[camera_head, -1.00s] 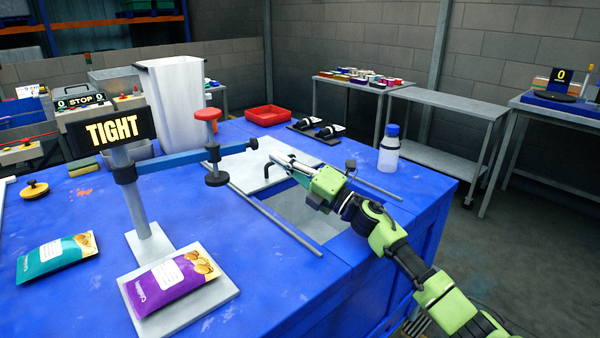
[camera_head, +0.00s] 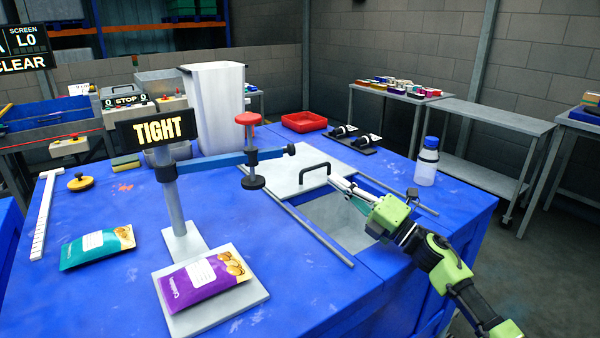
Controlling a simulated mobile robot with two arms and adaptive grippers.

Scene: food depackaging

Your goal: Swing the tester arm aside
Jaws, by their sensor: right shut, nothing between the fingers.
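The tester arm (camera_head: 212,162) is a blue bar reaching right from a grey post (camera_head: 175,205) under a sign reading TIGHT (camera_head: 158,130). It carries a vertical clamp with a red top knob (camera_head: 248,118) and a dark lower pad (camera_head: 252,183); a small black knob (camera_head: 290,149) ends the bar. A purple pouch (camera_head: 204,280) lies on the tester's grey base plate (camera_head: 250,296), in front of the post. My right gripper (camera_head: 335,181) is shut and empty, right of the bar's end and apart from it, near the black handle of the white sliding lid. My left gripper is out of view.
The white lid (camera_head: 285,172) partly covers an opening (camera_head: 335,215) in the blue table, between metal rails. A teal pouch (camera_head: 97,246) lies at left. A bottle (camera_head: 426,165) stands at right. A white bin (camera_head: 212,100) and red tray (camera_head: 304,122) are behind.

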